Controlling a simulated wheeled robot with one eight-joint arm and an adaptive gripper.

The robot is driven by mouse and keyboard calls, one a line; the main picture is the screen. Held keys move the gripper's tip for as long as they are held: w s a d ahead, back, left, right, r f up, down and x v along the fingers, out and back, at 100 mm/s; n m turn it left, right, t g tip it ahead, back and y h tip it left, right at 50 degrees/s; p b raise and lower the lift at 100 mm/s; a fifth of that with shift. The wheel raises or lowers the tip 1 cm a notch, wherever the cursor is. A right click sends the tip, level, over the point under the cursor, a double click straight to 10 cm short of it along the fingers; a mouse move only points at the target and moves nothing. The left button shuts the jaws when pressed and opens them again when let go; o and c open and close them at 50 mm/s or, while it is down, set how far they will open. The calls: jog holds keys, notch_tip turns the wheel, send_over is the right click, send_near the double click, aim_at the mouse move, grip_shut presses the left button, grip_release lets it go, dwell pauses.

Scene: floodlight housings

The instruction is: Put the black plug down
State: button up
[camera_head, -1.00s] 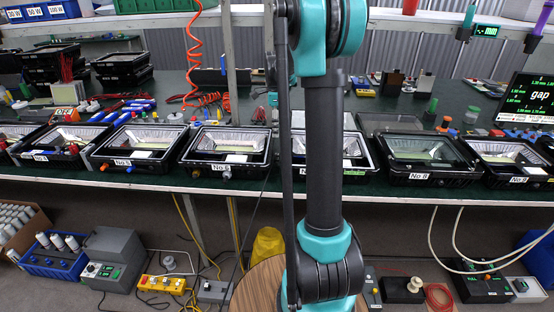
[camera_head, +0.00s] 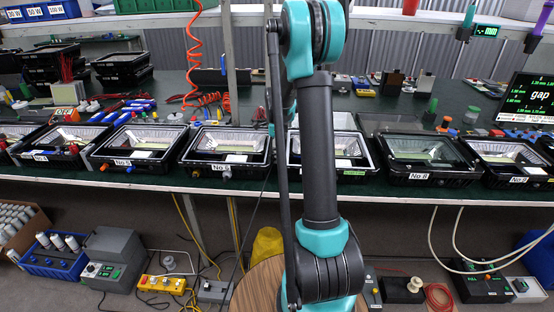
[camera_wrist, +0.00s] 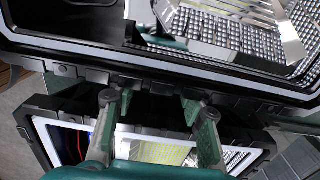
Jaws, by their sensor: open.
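My gripper (camera_wrist: 150,100) is open in the wrist view, with its two teal and grey fingers apart. The fingertips are close to the black rim of a floodlight housing (camera_wrist: 70,58) across the upper part of that view. I cannot make out a black plug against the dark rim, and nothing is clearly held between the fingers. In the head view my arm hides part of the housing row, and my gripper cannot be made out there.
Several open housings stand along the bench's front edge, among them a middle one (camera_head: 228,146) and one marked No 8 (camera_head: 425,155). Orange coiled hose (camera_head: 192,50) hangs behind. A gap display (camera_head: 530,98) stands right.

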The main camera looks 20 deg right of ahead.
jog(key=shift+c, duration=0.4)
grip_shut()
jog(key=shift+r, duration=0.1)
